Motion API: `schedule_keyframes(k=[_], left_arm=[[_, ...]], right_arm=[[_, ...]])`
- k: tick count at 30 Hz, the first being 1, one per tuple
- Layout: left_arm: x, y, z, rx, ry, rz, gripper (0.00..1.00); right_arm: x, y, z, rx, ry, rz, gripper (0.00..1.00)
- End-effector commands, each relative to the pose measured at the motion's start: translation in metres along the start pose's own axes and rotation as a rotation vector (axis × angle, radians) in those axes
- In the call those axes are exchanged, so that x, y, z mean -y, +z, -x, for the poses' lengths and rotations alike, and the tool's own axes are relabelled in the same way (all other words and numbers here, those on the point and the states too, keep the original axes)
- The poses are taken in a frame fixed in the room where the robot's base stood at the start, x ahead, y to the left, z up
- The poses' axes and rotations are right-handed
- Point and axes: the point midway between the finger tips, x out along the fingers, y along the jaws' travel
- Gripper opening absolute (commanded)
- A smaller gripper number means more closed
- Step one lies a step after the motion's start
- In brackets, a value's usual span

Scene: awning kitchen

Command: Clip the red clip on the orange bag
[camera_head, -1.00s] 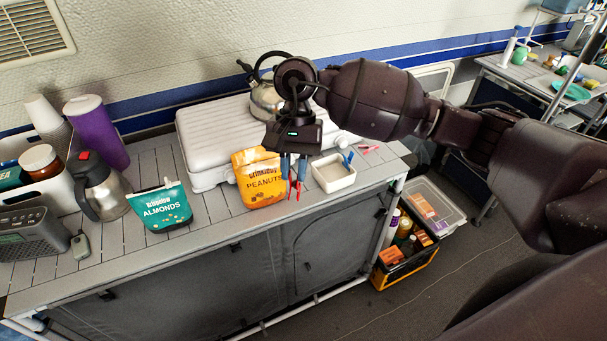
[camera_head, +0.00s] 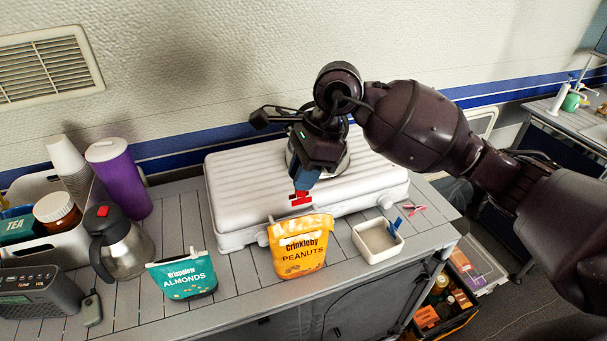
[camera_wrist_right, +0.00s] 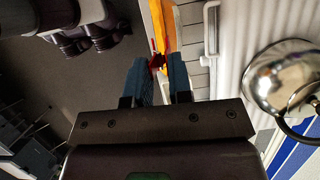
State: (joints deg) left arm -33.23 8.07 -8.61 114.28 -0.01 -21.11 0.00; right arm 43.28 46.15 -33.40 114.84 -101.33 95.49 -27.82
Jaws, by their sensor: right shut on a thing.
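The orange peanuts bag (camera_head: 300,258) stands upright on the grey counter, its top edge facing up. My right gripper (camera_head: 302,184) is above the bag's top edge, its blue fingers shut on the red clip (camera_head: 300,198). In the head view a small gap shows between the clip and the bag's top. In the wrist view the clip (camera_wrist_right: 157,62) sits between the fingertips (camera_wrist_right: 158,70) and overlaps the near end of the bag (camera_wrist_right: 165,25); I cannot tell whether they touch.
A teal almonds bag (camera_head: 184,277) stands to the left. A white tray (camera_head: 378,252) with a blue clip (camera_head: 391,228) is to the right, beside a pink clip (camera_head: 414,210).

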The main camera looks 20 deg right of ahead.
Motion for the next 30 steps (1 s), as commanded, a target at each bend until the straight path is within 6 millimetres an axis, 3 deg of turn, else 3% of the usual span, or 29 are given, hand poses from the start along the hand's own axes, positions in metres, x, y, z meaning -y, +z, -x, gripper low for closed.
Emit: schedule_keyframes(k=[14,21,30], left_arm=[[0.001,0.027,0.006,0.043,-0.005,0.002,0.0],[0.001,0.027,0.001,0.035,-0.004,0.001,0.0],[0.0,0.022,-0.001,0.026,-0.003,0.0,0.0]], right_arm=[[0.0,-0.008,-0.021,0.0,-0.001,-0.009,0.12],[0.0,-0.012,-0.033,0.0,-0.002,-0.007,0.12],[0.0,-0.012,-0.034,0.0,-0.003,-0.007,0.12]])
